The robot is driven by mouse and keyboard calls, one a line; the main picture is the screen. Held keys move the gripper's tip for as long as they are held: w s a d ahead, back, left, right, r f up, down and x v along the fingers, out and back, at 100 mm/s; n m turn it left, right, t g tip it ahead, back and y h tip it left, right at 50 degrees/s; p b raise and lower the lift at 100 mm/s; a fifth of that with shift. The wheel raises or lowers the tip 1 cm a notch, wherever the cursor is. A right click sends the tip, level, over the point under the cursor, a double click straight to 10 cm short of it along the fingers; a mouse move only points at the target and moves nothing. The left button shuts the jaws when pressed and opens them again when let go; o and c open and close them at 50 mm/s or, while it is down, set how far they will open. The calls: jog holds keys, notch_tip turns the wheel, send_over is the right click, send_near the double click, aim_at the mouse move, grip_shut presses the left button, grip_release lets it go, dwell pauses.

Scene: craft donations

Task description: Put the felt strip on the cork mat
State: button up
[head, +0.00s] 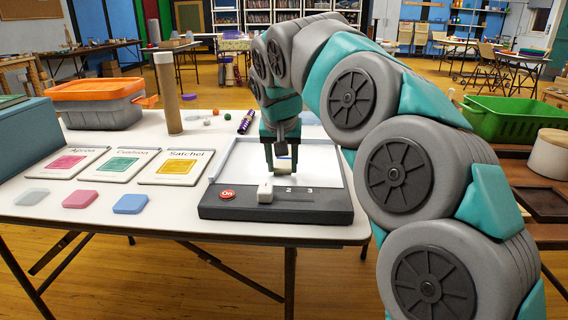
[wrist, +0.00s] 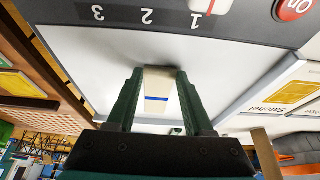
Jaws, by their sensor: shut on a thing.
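My gripper (head: 283,164) points down over the white bed of a grey device (head: 330,205). It is shut on a flat cream piece with a blue line across it (wrist: 157,95), between both fingers in the wrist view. A cream edge of this piece shows low between the fingers in the head view. I cannot tell whether it is the felt strip, or whether it touches the bed. I cannot make out a cork mat for certain.
The device has a red On button (head: 227,195) and a white slider (head: 265,192) at 1. Cards named Apron, Cushion and Satchel (head: 177,166) lie left, with grey, pink and blue pieces (head: 130,204) before them. A cardboard tube (head: 167,95) and an orange-lidded bin (head: 100,103) stand behind. A green crate (head: 515,119) is right.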

grip_shut()
jog(key=shift+r, duration=0.15)
jog(key=shift+d+r, duration=0.1)
jog(key=shift+r, duration=1.6)
jog(key=shift+s+d+b, duration=0.3)
jog(key=shift+s+d, duration=0.3)
jog(key=shift+s, duration=0.25)
jog(key=s+d, duration=0.3)
jog(key=s+d+r+b, duration=0.1)
jog(key=s+d, duration=0.1)
jog(key=s, duration=0.2)
jog(key=s+d, duration=0.3)
jog(key=shift+s+d+r, duration=0.15)
jog(key=shift+s+d, duration=0.15)
jog(key=shift+s, duration=0.1)
